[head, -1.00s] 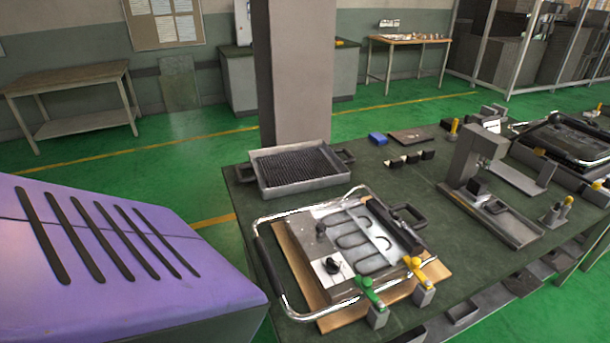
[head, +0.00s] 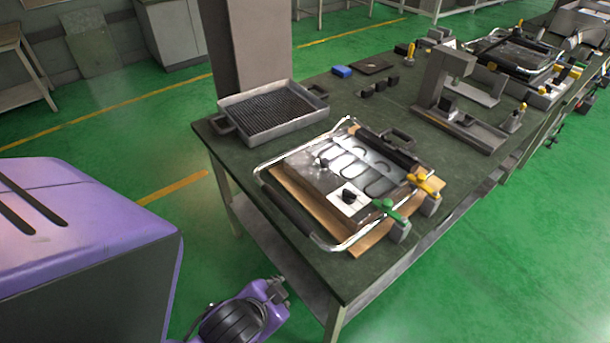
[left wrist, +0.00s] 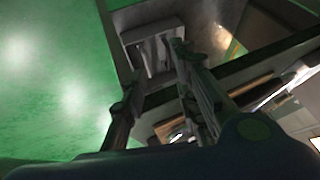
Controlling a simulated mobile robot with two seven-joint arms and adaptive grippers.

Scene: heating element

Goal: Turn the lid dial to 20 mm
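The heating element unit sits on a wooden board (head: 372,240) on the bench, inside a bent chrome handle frame (head: 268,160). A black dial (head: 348,196) sits on a white plate near the unit's front. A smaller dark knob (head: 322,162) sits further back on the grey plate. I cannot tell which is the lid dial, and no scale is readable. My purple arm shows low in the head view, off the bench's near-left corner. My left gripper (left wrist: 157,68) shows in the left wrist view with its fingers apart and nothing seen between them. My right gripper is not in view.
Green (head: 390,208) and yellow (head: 425,183) toggle clamps stand at the unit's right front edge. A ribbed metal tray (head: 232,128) lies behind it. A grey fixture (head: 445,85) stands further right. The bench edge (head: 225,165) faces open green floor.

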